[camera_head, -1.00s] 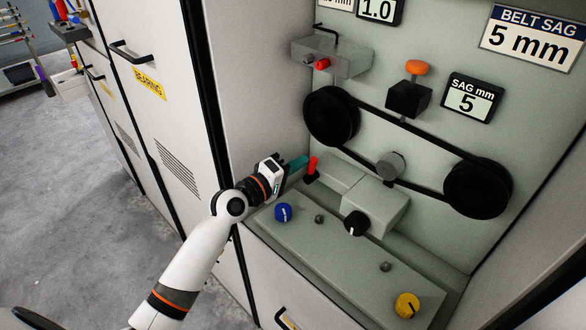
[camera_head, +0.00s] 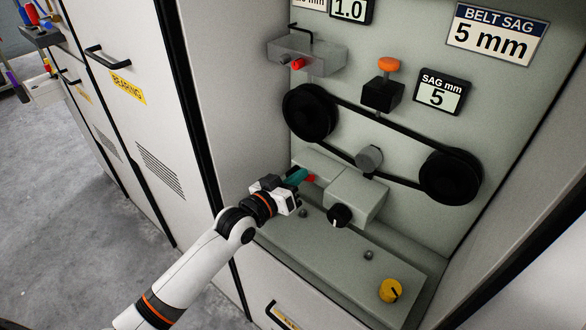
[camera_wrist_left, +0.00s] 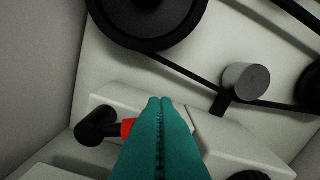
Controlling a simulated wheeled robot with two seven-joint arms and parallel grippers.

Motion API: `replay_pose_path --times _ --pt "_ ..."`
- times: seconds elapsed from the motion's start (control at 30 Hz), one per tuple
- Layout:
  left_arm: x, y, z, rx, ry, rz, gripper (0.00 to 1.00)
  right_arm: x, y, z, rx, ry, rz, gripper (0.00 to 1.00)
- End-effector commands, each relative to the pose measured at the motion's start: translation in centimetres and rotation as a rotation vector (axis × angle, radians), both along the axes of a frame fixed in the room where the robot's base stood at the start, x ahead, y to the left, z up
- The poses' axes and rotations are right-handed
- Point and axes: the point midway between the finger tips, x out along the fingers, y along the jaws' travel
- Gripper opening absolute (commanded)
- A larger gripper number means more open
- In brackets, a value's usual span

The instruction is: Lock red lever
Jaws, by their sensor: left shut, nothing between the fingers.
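The red lever (camera_head: 311,178) is at the left end of the grey block in the cabinet, low and partly hidden by my left gripper. In the left wrist view, a red piece of the lever (camera_wrist_left: 127,127) shows beside the fingers, with its black pivot (camera_wrist_left: 95,126) to the left; the rest is behind the fingers. My left gripper (camera_head: 303,175) is shut with its teal fingers together, against or very near the lever; contact cannot be told. The closed fingertips (camera_wrist_left: 160,101) also show in the left wrist view. My right gripper is not in view.
The belt runs between two black pulleys (camera_head: 308,112) (camera_head: 450,176) above. A black knob (camera_head: 340,215) is right of the gripper, and a yellow knob (camera_head: 391,290) is farther right on the ledge. The cabinet side wall (camera_head: 236,110) stands close on the left.

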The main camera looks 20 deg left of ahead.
Motion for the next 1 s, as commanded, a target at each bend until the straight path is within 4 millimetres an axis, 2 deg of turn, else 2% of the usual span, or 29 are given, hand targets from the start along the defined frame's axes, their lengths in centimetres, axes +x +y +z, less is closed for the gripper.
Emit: replay_pose_path --times 0.2,0.5,1.0 --pt "-0.3 -0.7 -1.1 0.166 -0.066 -0.001 0.0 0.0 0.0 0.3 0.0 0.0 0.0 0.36" --pt "-0.5 -1.2 -2.1 0.318 -0.128 -0.001 0.0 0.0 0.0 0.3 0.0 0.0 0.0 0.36" --pt "-0.5 -1.3 -2.4 0.378 -0.155 0.001 0.0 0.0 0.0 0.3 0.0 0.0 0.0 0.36"
